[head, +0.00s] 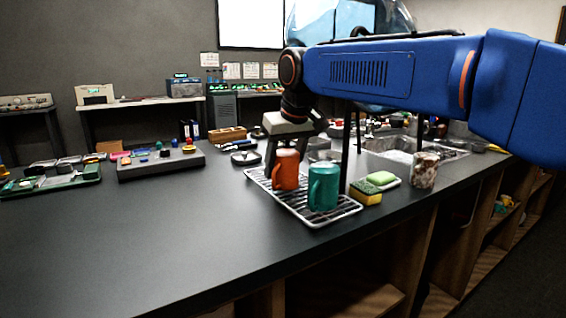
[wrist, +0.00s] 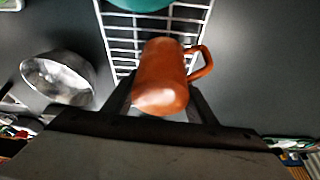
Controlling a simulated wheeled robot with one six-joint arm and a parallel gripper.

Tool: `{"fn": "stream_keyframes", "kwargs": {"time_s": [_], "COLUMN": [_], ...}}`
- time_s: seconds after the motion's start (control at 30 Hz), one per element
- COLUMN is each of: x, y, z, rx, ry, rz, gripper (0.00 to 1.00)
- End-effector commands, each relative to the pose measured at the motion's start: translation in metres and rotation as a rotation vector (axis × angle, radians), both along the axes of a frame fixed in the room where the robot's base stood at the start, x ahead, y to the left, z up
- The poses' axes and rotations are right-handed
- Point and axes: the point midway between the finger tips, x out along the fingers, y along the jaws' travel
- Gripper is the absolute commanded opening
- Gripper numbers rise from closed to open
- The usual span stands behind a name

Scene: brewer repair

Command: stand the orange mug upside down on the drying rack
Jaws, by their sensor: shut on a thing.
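The orange mug (head: 286,172) is between the fingers of my gripper (head: 285,160), at the back part of the wire drying rack (head: 292,205). The wrist view shows the mug (wrist: 162,75) from above, its closed base towards the camera, so its mouth faces down. Its handle sticks out to the right there. My gripper (wrist: 160,98) is shut on its sides. I cannot tell whether the rim touches the wires of the rack (wrist: 122,45). A teal mug (head: 323,188) stands on the front part of the rack.
A grey button box (head: 160,163) is further left. The counter's front left is clear.

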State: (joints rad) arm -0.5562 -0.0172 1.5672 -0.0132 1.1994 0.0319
Motion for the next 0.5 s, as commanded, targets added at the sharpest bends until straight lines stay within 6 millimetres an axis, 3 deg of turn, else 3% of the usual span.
{"fn": "stream_keyframes", "kwargs": {"time_s": [0.2, 0.23, 0.3, 0.5], "x": [0.0000, 0.0000, 0.0000, 0.0001], "y": [0.0000, 0.0000, 0.0000, 0.0000], "z": [0.0001, 0.0001, 0.0001, 0.0000], "rx": [0.001, 0.000, 0.000, 0.000], "ry": [-0.001, 0.000, 0.000, 0.000], "rz": [0.000, 0.000, 0.000, 0.000], "gripper": [0.29, 0.58, 0.73, 0.73]}}
